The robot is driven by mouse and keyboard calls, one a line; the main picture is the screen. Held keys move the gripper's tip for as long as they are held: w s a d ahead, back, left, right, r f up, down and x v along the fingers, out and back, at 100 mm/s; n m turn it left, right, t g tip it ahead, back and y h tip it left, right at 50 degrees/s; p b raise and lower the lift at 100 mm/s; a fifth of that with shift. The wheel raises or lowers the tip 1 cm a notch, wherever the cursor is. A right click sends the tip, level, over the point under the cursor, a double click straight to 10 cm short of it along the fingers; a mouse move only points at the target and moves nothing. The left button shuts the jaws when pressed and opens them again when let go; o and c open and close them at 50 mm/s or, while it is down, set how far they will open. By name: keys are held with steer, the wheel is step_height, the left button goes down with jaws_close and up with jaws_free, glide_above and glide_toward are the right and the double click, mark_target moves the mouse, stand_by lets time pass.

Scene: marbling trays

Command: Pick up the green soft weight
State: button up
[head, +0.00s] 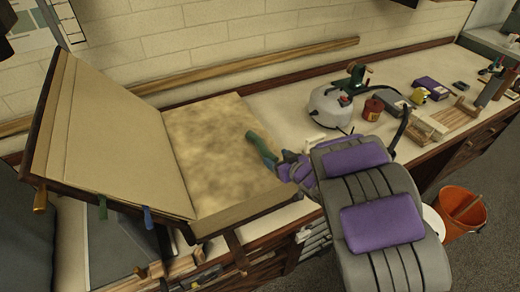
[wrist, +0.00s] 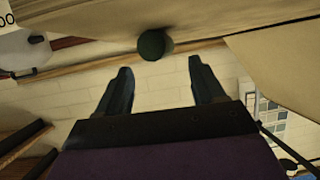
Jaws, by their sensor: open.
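The green soft weight (head: 262,149) is a dark green roll lying at the right edge of the open book's mottled page (head: 210,140) in the head view. In the wrist view, its round end (wrist: 152,45) faces me, ahead of the gap between the fingertips. My gripper (head: 284,160) has a purple body and dark fingers and is just right of the weight's near end. In the wrist view, my gripper (wrist: 160,68) is open with nothing between its fingers. Whether a finger touches the weight cannot be told.
The bench carries a white round pot (head: 328,106), a dark red tin (head: 373,109) and a wooden rack (head: 450,118) right of the book. Coloured clips (head: 148,218) hang at the book's front edge. An orange bucket (head: 463,212) stands on the floor at right.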

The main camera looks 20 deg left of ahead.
mark_target(272, 156)
steer(key=shift+w+a, duration=0.1)
steer(key=shift+w, duration=0.15)
steer(key=x, duration=0.2)
steer(key=b+x, duration=0.1)
steer(key=x, duration=0.1)
steer(key=b+x, duration=0.1)
steer(key=x, duration=0.1)
steer(key=shift+s+f, duration=0.25)
steer(key=shift+s, duration=0.1)
steer(key=shift+r, duration=0.15)
steer(key=shift+d, duration=0.35)
steer(key=shift+c, duration=1.2)
steer(key=shift+a, duration=0.15)
jaws_close()
